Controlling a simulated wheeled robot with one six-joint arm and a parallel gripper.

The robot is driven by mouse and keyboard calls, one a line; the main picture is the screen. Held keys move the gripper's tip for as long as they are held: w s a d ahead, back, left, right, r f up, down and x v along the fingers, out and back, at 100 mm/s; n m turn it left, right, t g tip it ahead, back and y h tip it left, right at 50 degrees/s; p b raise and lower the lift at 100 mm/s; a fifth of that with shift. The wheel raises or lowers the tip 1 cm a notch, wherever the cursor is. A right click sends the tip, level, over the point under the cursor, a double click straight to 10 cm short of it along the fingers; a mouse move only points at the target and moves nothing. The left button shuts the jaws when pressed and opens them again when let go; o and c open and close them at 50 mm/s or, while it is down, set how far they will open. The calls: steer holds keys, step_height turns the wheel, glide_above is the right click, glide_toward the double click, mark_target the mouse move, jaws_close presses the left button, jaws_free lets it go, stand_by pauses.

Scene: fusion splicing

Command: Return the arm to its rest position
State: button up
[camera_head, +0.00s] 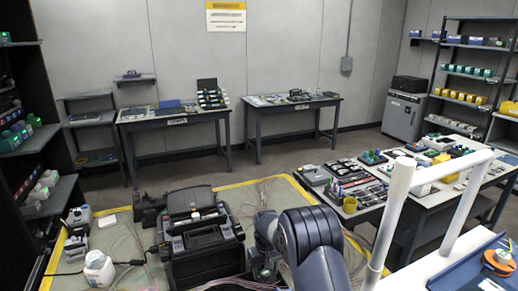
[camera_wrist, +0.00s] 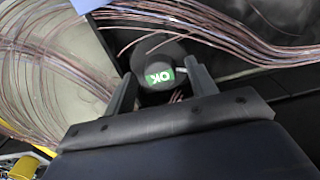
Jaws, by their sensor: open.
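My arm shows as dark blue-grey links at the bottom middle of the head view, over the yellow-edged table (camera_head: 262,187). My gripper (camera_wrist: 160,70) shows in the wrist view with its two fingers apart. A dark round thing with a green "OK" label (camera_wrist: 159,77) appears between and beyond the fingers. I cannot tell whether the fingers touch it. A black splicing machine (camera_head: 203,240) with its lid raised stands left of my arm in the head view. My fingertips cannot be made out clearly in the head view.
Bundles of thin brown fibres (camera_wrist: 215,22) run across the top of the wrist view. A white bottle (camera_head: 98,268) stands at the table's left. A white tubular frame (camera_head: 398,190) rises right of my arm. Two workbenches stand at the back wall, with open floor before them.

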steer(key=n+p, duration=0.6)
steer(key=shift+r, duration=0.25)
steer(key=shift+r+n, duration=0.1)
steer(key=shift+n, duration=0.2)
steer(key=shift+r+b, duration=0.4)
steer(key=shift+r, duration=0.95)
